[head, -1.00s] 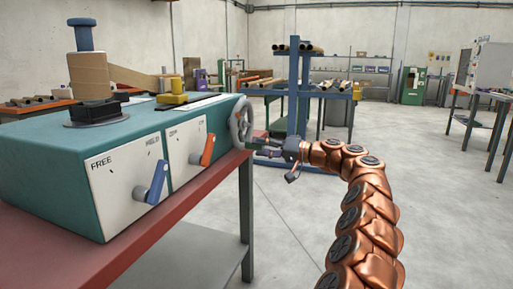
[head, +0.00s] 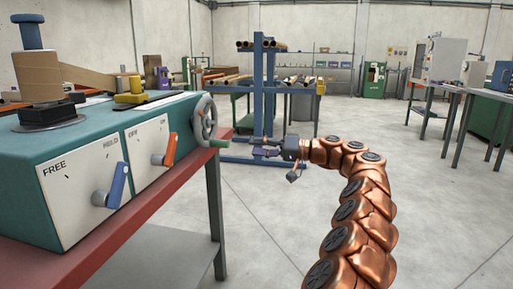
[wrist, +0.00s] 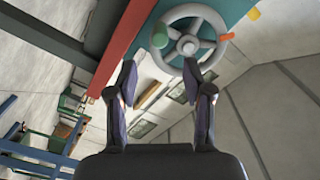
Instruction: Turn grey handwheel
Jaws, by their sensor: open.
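The grey handwheel (head: 205,118) is on the right end face of the teal machine (head: 75,150). Its green handle (head: 220,143) sticks out at the lower right of its rim. In the wrist view the grey handwheel (wrist: 190,45) is at the top, beyond the fingertips, with the green handle (wrist: 160,36) at its left side. My gripper (head: 268,146) is to the right of the handwheel, apart from it. In the wrist view my gripper (wrist: 160,75) is open, with nothing between its fingers.
The machine stands on a red-topped bench (head: 140,203). Its front has a blue lever (head: 111,186) and an orange lever (head: 166,151). A blue rack (head: 264,90) with tubes stands behind my gripper.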

